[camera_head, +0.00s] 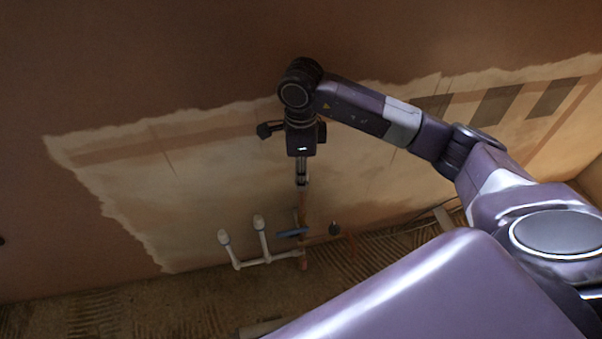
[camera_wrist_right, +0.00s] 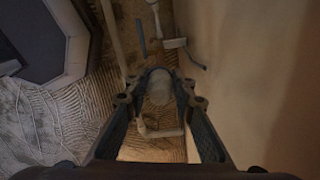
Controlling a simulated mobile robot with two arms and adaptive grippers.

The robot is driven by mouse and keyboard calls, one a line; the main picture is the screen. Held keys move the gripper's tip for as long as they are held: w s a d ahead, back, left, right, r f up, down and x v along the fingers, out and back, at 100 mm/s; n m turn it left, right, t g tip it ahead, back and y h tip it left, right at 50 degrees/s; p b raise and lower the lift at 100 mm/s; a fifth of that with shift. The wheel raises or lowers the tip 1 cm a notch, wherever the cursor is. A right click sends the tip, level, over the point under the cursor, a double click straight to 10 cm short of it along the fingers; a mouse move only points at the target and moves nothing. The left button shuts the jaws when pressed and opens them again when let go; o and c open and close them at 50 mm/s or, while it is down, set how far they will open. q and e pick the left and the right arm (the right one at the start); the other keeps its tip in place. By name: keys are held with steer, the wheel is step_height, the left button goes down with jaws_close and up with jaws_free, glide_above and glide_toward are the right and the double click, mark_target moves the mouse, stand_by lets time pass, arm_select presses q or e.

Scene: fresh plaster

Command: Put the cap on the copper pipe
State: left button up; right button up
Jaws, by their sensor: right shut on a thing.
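My right gripper (camera_head: 302,186) points down above the copper pipe (camera_head: 302,258), which rises near the wall among the other pipes. In the right wrist view, the fingers of my right gripper (camera_wrist_right: 160,76) are closed around a small pale, rounded thing (camera_wrist_right: 160,90), which looks like the cap. The fingers and the dim light hide part of it. The gripper lines up with the top of the pipe in the head view, but I cannot tell whether the cap touches it. My left gripper is not in view.
White pipes with rounded tops (camera_head: 259,224) stand to the left of the copper pipe. The plastered wall (camera_head: 190,190) is right behind. The ridged floor (camera_head: 130,312) lies below.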

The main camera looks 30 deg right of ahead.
stand_by(0.4)
steer(key=o, duration=1.1)
steer(key=shift+o, duration=0.4)
steer(key=o, duration=0.4)
steer(key=shift+r, duration=0.1)
steer(key=shift+r, duration=0.15)
